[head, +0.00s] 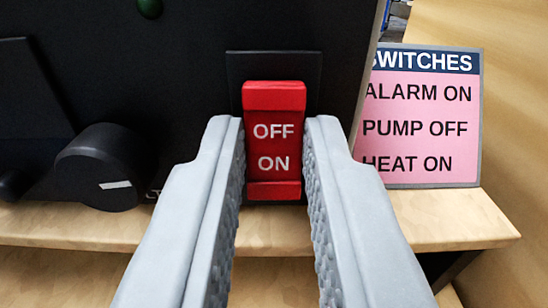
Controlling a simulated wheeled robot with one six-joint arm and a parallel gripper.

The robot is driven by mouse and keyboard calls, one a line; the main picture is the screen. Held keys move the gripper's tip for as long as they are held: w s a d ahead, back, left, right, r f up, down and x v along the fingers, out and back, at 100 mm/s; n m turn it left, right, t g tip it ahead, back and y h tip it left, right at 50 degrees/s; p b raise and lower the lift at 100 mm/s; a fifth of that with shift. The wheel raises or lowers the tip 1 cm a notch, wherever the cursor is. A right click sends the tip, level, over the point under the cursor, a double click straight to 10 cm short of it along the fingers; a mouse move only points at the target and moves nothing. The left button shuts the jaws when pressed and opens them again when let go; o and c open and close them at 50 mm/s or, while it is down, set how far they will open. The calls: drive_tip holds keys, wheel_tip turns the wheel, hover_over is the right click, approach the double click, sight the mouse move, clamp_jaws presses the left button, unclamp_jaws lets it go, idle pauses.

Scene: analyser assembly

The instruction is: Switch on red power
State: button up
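The red power switch (274,143) is a rocker on the dark panel, straight ahead in the head view. It bears the white words OFF above and ON below. Its top edge looks brighter and its lower edge shows a darker red strip; I cannot tell for sure which half is pressed in. My gripper (274,135) is open. Its two grey fingers stand to the left and right of the switch, with the tips level with the word OFF in the picture. Nothing is held between them. I cannot tell whether the fingers touch the switch.
A black knob (100,168) with a white mark is on the panel (190,80) at left. A green button (149,8) shows at the top. A pink SWITCHES sign (425,118) stands at right, reading ALARM ON, PUMP OFF, HEAT ON. A wooden shelf (450,222) runs below.

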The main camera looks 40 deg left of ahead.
clamp_jaws()
drive_tip(key=shift+f+t+y, duration=0.3)
drive_tip(key=shift+t+y, duration=0.7)
drive_tip(key=o, duration=0.6)
unclamp_jaws()
drive_tip(key=shift+o, duration=0.2)
drive_tip(key=shift+r, duration=0.1)
wheel_tip(320, 180, up, 10)
